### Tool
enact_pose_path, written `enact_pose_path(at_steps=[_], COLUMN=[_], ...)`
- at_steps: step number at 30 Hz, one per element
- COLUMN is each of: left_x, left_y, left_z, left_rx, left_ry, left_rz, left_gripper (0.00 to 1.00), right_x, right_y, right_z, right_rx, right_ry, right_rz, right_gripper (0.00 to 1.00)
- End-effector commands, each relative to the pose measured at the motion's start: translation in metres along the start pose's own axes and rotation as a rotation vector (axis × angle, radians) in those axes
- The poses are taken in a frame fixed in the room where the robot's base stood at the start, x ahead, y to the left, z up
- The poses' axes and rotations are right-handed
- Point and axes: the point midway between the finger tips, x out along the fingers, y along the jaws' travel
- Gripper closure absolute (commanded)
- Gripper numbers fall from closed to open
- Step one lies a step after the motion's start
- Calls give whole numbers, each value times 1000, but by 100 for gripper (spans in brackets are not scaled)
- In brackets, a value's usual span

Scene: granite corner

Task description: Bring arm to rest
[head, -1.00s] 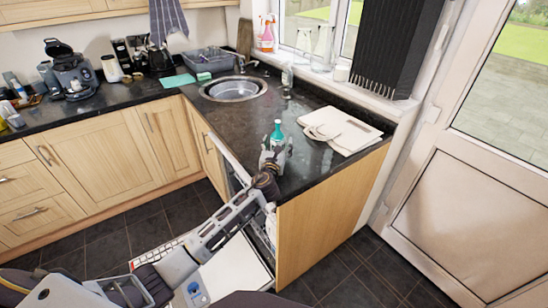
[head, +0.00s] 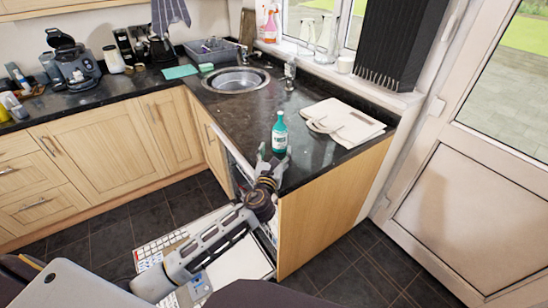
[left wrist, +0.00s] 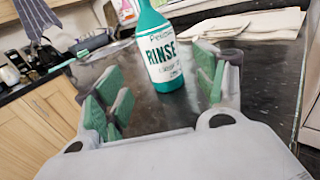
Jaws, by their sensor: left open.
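My left arm reaches up from the bottom of the head view to the front edge of the counter. My left gripper (head: 273,158) is open, its green-padded fingers spread wide in the left wrist view (left wrist: 160,92). A teal bottle with a white label reading "RINSE" (head: 279,134) stands upright on the counter just beyond the fingertips. In the left wrist view the bottle (left wrist: 162,55) shows beyond and between the fingers, and nothing is gripped. My right gripper is in neither view.
The dark granite counter (head: 235,112) holds a folded cream cloth bag (head: 343,122) right of the bottle and a round sink (head: 236,80) behind. An open dishwasher door (head: 240,262) lies below my arm. A wooden end panel (head: 330,208) and a white door (head: 480,180) stand at right.

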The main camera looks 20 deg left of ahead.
Motion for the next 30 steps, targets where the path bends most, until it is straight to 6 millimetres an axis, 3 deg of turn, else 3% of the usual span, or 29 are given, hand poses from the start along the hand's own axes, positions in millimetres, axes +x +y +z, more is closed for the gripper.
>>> enact_pose_path(at_steps=[9, 30], left_x=[-19, -20], left_y=[0, 0], left_z=[0, 0], left_rx=[0, 0], left_ry=[0, 0], left_rz=[1, 1], left_gripper=[29, 29], right_x=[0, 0], right_y=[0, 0], right_z=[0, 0], right_rx=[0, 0], right_ry=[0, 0], right_rz=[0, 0], right_gripper=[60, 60])
